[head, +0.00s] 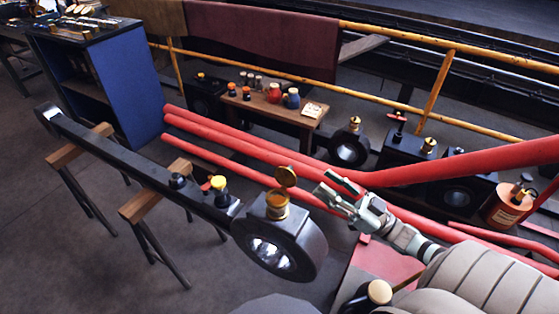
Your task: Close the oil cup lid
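A brass oil cup (277,206) stands on top of the dark big end of a long rod, which has a round bright-lined bore. Its round brass lid (286,177) is raised, standing tilted above the cup's rim. My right gripper (322,183) is just right of the cup and lid, its fingers spread and pointing left towards them. It looks empty, and a small gap shows between it and the lid. My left gripper is not in view.
The black rod (130,158) rests on wooden-topped trestles (155,204). A yellow-capped fitting (220,186) stands left of the cup. Red pipes (265,150) run behind the gripper. A wooden table (262,108) with jars and a blue cabinet (128,85) stand farther back.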

